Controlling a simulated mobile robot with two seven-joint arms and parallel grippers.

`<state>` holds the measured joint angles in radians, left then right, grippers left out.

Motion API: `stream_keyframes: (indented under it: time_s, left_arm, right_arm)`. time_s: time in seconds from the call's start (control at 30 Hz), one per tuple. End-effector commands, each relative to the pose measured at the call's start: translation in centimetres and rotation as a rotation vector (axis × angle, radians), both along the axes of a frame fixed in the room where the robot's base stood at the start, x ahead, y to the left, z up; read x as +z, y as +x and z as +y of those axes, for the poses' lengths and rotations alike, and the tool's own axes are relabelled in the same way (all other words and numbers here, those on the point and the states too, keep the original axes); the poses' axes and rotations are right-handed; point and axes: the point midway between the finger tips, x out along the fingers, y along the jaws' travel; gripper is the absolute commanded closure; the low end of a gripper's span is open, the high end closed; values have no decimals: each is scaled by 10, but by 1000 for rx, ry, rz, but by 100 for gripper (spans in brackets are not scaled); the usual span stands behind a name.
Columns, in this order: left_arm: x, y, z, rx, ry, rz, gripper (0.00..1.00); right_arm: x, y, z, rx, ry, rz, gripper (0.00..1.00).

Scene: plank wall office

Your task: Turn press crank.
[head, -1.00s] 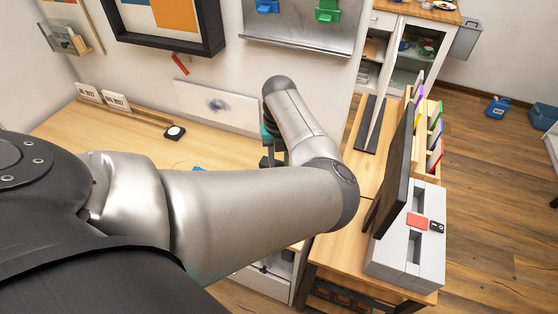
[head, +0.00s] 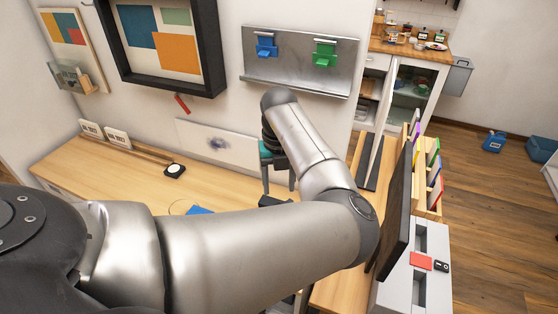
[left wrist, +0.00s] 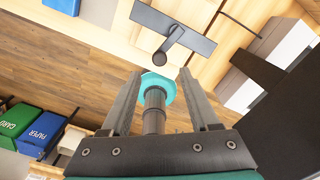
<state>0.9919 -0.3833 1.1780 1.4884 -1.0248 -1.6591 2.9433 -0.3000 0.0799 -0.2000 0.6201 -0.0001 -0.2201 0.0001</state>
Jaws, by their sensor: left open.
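My left gripper (head: 277,178) points down over the wooden desk in the head view, its two fingers apart. In the left wrist view the open fingers (left wrist: 159,74) stand on either side of a dark ribbed cylinder (left wrist: 153,115) with a teal disc (left wrist: 158,88) at its far end. I cannot tell whether the fingers touch it. Beyond the fingertips is a dark flat bar (left wrist: 172,28) with a short arm ending in a round knob (left wrist: 160,58). I cannot tell for sure which part is the press crank. In the head view my forearm hides much of the desk front.
A dark monitor (head: 396,205) and a grey box (head: 425,245) stand to the right. The wall behind holds a metal rack (head: 300,65). The wrist view shows a blue paper bin (left wrist: 40,133).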

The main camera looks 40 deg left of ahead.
Motion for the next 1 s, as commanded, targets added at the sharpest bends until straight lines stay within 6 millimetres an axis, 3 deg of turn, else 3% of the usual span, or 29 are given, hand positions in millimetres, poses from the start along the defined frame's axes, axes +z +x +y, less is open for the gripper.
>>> stream_keyframes:
  time_s: [0.2, 0.4, 0.87, 1.0]
  left_arm:
    - [51, 1, 0, 1, 1, -4, 39]
    - [79, 0, 0, 0, 0, -1, 39]
    - [88, 0, 0, -2, 1, -1, 39]
    - [101, 10, 10, -85, 29, -53, 39]
  right_arm:
    - [-5, 0, 0, 0, 0, 0, 50]
    - [-7, 0, 0, 0, 0, 0, 50]
    - [-7, 0, 0, 0, 0, 0, 50]
    - [-7, 0, 0, 0, 0, 0, 50]
